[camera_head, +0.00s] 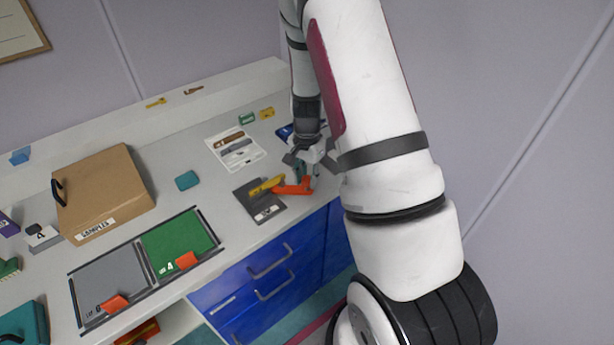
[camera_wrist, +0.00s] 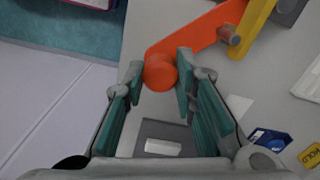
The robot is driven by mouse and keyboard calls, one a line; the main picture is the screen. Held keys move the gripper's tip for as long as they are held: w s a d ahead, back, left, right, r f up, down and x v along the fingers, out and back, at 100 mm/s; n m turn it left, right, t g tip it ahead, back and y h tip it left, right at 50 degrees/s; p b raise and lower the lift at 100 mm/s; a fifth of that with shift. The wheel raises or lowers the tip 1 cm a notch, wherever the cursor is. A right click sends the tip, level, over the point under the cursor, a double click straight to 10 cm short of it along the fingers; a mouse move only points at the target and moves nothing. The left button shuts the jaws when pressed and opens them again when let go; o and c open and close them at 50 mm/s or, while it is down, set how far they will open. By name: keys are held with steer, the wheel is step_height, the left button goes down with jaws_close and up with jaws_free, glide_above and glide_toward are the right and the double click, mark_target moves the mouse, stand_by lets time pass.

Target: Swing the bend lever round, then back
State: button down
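The bend lever (camera_head: 290,188) is an orange arm with a round knob, beside a yellow piece (camera_head: 267,185) on a dark plate (camera_head: 258,206) near the bench's front edge. In the wrist view the lever (camera_wrist: 205,32) runs from a pivot pin at upper right down to its knob (camera_wrist: 160,74). My gripper (camera_wrist: 159,78) is open, with one teal-padded finger on each side of the knob. The right finger is close to the knob; I cannot tell if it touches. A small gap shows at the left finger. In the head view my gripper (camera_head: 306,172) is over the lever's right end.
A brown samples box (camera_head: 103,185) and a tray with grey and green panels (camera_head: 180,243) are to the left on the bench. A printed sheet (camera_head: 235,148) lies behind the lever. Blue drawers (camera_head: 270,280) are below the front edge.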

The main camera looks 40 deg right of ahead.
steer(key=shift+w+d, duration=0.1)
steer(key=shift+w+d+n+b, duration=0.45)
steer(key=shift+w+n, duration=0.1)
steer(key=shift+n, duration=0.15)
steer(key=w+n+b, duration=0.1)
steer(key=w+d+n+b, duration=0.1)
steer(key=w+n, duration=0.1)
steer(key=w+n+b, duration=0.1)
steer(key=w+n, duration=0.1)
steer(key=shift+w+d+f, duration=0.1)
steer(key=shift+d, duration=0.3)
steer(key=w+n+b, duration=0.1)
steer(key=w+n, duration=0.2)
steer(key=w+n+b, duration=0.1)
steer(key=w+n, duration=0.1)
steer(key=shift+w+a+b, duration=0.15)
steer(key=shift+a+b, duration=0.15)
steer(key=shift+w+a+n+b, duration=0.3)
steer(key=shift+w+a+n, duration=0.1)
steer(key=shift+w+n, duration=0.45)
steer(key=shift+w+a+n+b, duration=0.35)
steer(key=shift+w+n, duration=0.25)
steer(key=shift+n, duration=0.45)
steer(key=c, duration=1.3)
jaws_free()
